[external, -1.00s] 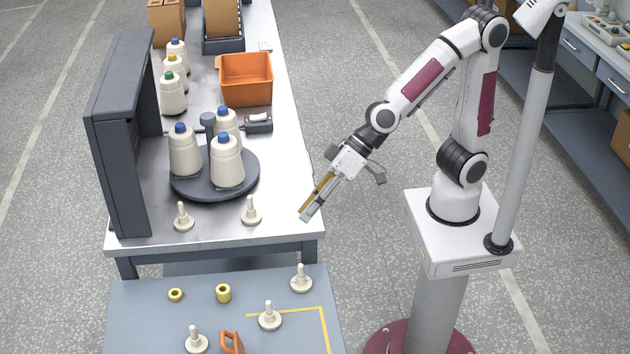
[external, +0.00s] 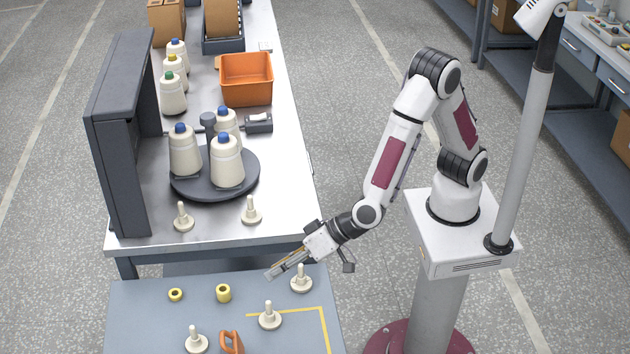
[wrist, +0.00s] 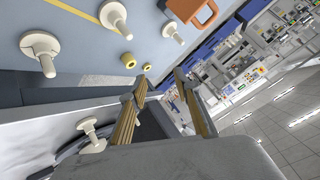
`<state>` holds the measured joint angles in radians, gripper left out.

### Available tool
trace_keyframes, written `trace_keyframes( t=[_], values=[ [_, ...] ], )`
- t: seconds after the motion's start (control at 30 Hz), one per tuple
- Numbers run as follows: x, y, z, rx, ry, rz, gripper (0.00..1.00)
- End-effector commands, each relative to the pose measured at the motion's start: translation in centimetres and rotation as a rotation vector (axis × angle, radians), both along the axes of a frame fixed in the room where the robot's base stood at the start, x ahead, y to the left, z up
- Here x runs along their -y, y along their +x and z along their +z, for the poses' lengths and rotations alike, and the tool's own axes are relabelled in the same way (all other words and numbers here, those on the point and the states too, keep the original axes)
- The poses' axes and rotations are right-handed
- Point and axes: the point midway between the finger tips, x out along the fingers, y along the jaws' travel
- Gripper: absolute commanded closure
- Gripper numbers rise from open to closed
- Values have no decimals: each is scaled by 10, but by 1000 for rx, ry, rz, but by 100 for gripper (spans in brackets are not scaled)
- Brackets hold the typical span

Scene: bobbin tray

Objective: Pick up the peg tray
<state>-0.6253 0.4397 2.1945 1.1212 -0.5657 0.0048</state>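No thing is plainly a separate peg tray. A blue-grey board or tabletop (external: 150,325) at the bottom of the external view bears several cream pegs on round bases, among them a right-hand peg (external: 300,280) and a middle peg (external: 269,317). An orange handle-shaped part (external: 231,342) stands at its front, cut off by the frame; it also shows in the wrist view (wrist: 203,17). My gripper (external: 272,272) is above the board's back edge, left of the right-hand peg. In the wrist view my gripper (wrist: 162,75) has its fingers apart with nothing between them.
Two yellow rings, left (external: 175,295) and right (external: 223,293), lie on the board. The metal bench (external: 290,180) behind carries a dark turntable (external: 215,190) with cream bobbins, two more pegs, an orange bin (external: 246,80) and a tall dark panel (external: 118,150).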

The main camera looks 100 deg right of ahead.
Motion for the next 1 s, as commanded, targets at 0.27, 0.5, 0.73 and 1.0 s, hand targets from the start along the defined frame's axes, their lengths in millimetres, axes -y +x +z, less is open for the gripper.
trace_keyframes(
  t=[0.27,0.5,0.73,1.0],
  values=[
    [5,-8,-50,20,-103,-120,68],
    [16,-24,-85,52,-219,-219,68],
    [32,-47,-113,93,-352,-306,68],
    [51,-82,-135,160,-531,-393,68]
  ],
)
